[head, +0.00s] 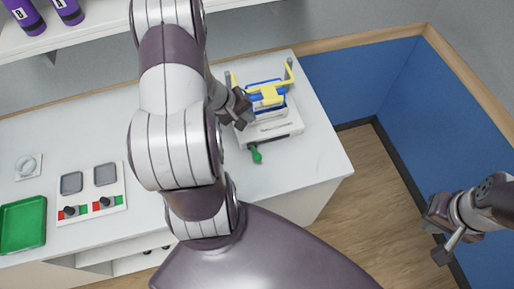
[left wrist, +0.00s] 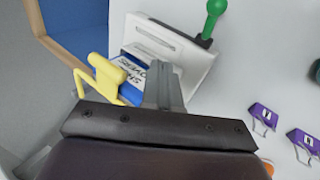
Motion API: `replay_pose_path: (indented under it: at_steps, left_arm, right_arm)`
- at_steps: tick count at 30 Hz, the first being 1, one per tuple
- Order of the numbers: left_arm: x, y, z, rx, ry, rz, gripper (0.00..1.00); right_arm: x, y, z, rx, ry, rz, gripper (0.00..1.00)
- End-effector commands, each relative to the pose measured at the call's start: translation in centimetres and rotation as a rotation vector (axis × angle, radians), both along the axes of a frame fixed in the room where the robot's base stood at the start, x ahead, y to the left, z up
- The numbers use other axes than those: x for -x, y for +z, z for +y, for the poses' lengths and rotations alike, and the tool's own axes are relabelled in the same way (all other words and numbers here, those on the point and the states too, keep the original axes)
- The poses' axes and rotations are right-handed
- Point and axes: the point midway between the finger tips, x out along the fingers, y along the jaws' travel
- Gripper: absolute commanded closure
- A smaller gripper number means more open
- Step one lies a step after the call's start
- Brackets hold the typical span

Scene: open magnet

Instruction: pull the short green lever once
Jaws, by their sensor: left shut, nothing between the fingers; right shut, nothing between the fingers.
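The white device (head: 268,130) stands on the counter, with blue parts and a yellow frame (head: 266,93) on top. The short green lever (head: 256,154) sticks out from its front edge. In the left wrist view the green lever (left wrist: 213,12) shows at the top, with its round knob, dark base and the white device (left wrist: 185,50) beside it. My left gripper (head: 243,118) is shut and empty, at the device's left side, apart from the lever. Its fingers (left wrist: 165,78) appear over the device in the left wrist view. My right gripper (head: 440,232) is shut and empty, off to the right of the counter.
A panel (head: 92,190) with grey pads and red-green switches, a green tray (head: 22,224) and a small ring (head: 28,166) on a pad are at left. Purple bottles (head: 27,15) stand on the shelf. The counter is clear right of the device. A blue wall panel (head: 440,120) is at right.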

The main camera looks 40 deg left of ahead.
Motion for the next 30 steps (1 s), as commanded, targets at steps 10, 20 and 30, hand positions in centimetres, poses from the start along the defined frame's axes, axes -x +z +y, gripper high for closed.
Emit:
replay_pose_path:
  at_steps: [10,20,30]
  left_arm:
    - [0.7,-2.5,-0.9,0.001,-0.002,0.001,1.0]
    - [2.1,-6.7,-2.7,-0.001,-0.002,0.001,1.0]
    - [2.7,-7.7,-3.5,-0.001,-0.002,0.001,1.0]
  right_arm:
    - [0.0,-2.0,0.0,0.0,0.0,0.0,1.0]
    - [0.0,-5.6,0.0,0.0,0.0,-0.001,1.0]
    - [0.0,-7.2,0.0,0.0,0.0,-0.001,1.0]
